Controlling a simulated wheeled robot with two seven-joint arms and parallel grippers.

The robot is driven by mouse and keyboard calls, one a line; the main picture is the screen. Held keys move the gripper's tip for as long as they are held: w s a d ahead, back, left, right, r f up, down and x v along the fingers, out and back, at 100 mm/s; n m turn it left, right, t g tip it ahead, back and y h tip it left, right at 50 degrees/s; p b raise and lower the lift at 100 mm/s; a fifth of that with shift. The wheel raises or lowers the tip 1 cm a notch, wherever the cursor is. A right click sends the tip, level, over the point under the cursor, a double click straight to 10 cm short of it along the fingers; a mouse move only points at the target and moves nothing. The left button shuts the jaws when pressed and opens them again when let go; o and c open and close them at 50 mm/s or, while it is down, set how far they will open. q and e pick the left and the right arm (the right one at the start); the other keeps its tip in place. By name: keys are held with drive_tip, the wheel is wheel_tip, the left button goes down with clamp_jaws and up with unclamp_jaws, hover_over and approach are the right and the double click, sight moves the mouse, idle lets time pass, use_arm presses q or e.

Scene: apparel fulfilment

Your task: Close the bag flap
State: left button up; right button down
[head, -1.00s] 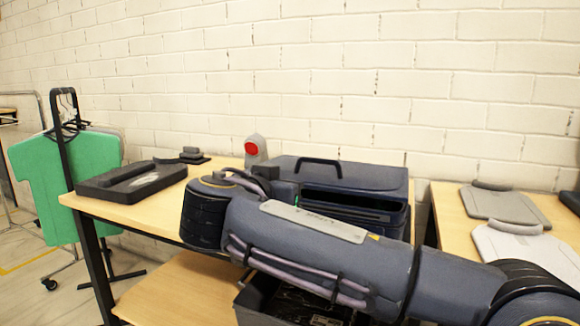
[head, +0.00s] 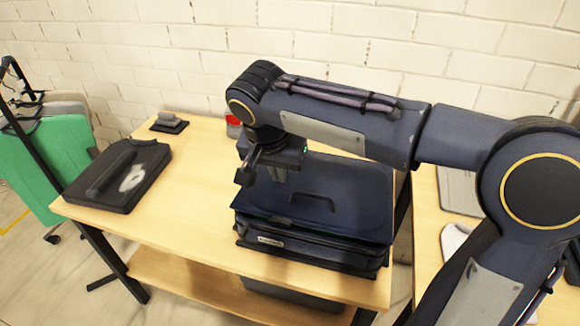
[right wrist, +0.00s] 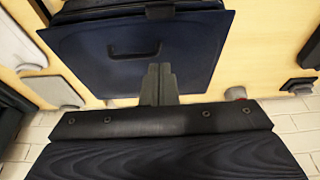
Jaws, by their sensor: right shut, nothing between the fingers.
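The dark navy bag (head: 315,252) sits on the wooden table, its front with a small pale label facing the table's front edge. Its flap (head: 345,190) lies down over the top, with a black handle (head: 312,203) on it. A thin dark seam shows along the front between flap and body; I cannot tell whether it is fully flush. My right gripper (head: 278,178) is shut and empty, above the flap's left part. In the right wrist view the shut fingers (right wrist: 160,70) overlap the flap (right wrist: 190,50) near its handle; contact is unclear. My left gripper is not in view.
A small dark item (head: 169,123) and a red-faced device (head: 234,122) stand at the back. A green garment (head: 40,165) hangs at the left. The table between tray and bag is clear.

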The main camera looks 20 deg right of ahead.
drive_tip(key=x, duration=0.9)
drive_tip(key=shift+s+a+f, duration=0.1)
drive_tip(key=shift+a, duration=0.05)
drive_tip(key=shift+s+a+f+p, duration=0.15)
drive_tip(key=shift+s+f+p, duration=0.05)
drive_tip(key=shift+f, duration=0.35)
drive_tip(key=shift+s+a+f+p, duration=0.15)
drive_tip(key=shift+s+f+p, duration=0.05)
drive_tip(key=shift+f, duration=0.4)
drive_tip(key=shift+s+a+f, duration=0.1)
drive_tip(key=shift+s+f, duration=0.05)
drive_tip(key=shift+f, duration=0.2)
drive_tip(key=shift+s+a+f, duration=0.15)
drive_tip(key=shift+f, duration=0.25)
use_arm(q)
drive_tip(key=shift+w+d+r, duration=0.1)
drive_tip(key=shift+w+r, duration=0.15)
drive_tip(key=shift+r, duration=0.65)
